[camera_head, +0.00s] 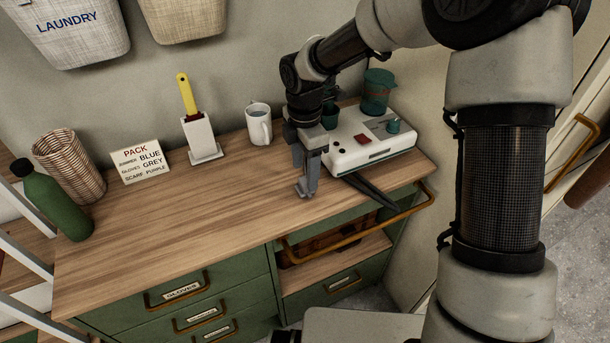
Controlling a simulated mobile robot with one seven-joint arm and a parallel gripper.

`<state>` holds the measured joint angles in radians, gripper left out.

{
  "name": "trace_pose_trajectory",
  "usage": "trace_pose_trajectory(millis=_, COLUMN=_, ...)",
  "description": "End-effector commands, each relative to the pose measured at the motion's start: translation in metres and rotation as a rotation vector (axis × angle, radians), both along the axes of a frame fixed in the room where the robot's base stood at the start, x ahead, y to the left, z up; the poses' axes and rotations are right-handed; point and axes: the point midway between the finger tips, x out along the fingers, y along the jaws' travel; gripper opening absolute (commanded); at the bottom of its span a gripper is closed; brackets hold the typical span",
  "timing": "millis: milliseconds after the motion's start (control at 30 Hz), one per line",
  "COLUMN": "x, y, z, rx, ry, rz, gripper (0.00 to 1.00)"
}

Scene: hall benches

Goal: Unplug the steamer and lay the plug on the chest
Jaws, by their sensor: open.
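The steamer (372,146) is a white box with a red switch, dark holes and teal parts on top. It sits at the right end of the wooden-topped green chest (200,220). My gripper (305,189) points down just left of the steamer, low over the chest top. It is open, and I see nothing held between its fingers. A dark flat strip (371,191) extends from the steamer's front toward the chest's front edge; I cannot tell what it is. I cannot make out the plug or its socket; my wrist and forearm cover part of the steamer's left and back.
A white mug (259,128), a yellow-handled brush in a white holder (200,137), a packing card (140,162), a wicker basket (71,166) and a green bottle (55,202) line the chest's back and left. The middle and front of the top are clear. A brass rail (365,229) runs along the right front.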

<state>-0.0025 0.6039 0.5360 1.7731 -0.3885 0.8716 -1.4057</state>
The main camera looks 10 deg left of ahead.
Motion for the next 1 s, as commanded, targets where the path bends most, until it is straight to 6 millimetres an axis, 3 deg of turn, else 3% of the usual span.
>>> trace_pose_trajectory(millis=33, x=0.002, y=-0.001, z=0.016, rx=0.001, ry=-0.005, rz=-0.002, gripper=0.55)
trace_pose_trajectory(millis=200, x=0.002, y=0.000, z=0.059, rx=0.001, ry=-0.006, rz=-0.001, gripper=0.55)
trace_pose_trajectory(millis=500, x=0.001, y=0.000, z=0.119, rx=0.001, ry=-0.004, rz=0.000, gripper=0.55)
trace_pose_trajectory(millis=867, x=-0.001, y=-0.002, z=0.139, rx=-0.004, ry=-0.006, rz=-0.014, gripper=0.55)
trace_pose_trajectory(millis=1000, x=-0.008, y=-0.024, z=0.155, rx=-0.033, ry=-0.061, rz=-0.159, gripper=0.55)
